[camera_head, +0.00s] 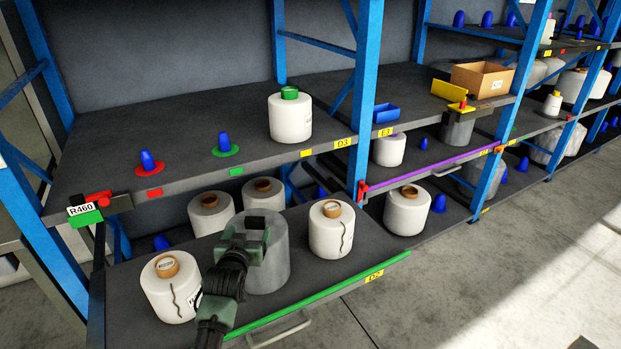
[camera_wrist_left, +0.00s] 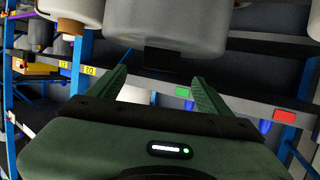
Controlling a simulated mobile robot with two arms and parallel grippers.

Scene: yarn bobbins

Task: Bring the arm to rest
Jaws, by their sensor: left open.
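My left gripper (camera_head: 256,232) is over the drawer shelf in the head view, at the top of a grey, translucent-looking bobbin (camera_head: 275,268). Its two green fingers (camera_wrist_left: 157,82) are spread apart in the left wrist view. A grey bobbin (camera_wrist_left: 165,28) hangs in at the top of that view, with a dark block (camera_wrist_left: 161,60) at its end between the fingertips. A clear gap shows between this block and each finger. My wrist hides part of the bobbin in the head view. My right gripper is not in view.
White bobbins (camera_head: 170,291) (camera_head: 332,232) stand left and right of the grey one on the pulled-out shelf with a green edge (camera_head: 330,292). The upper shelf (camera_head: 110,130) holds a white bobbin (camera_head: 291,120) and blue cones. Blue uprights (camera_head: 365,100) stand nearby. The floor is free at right.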

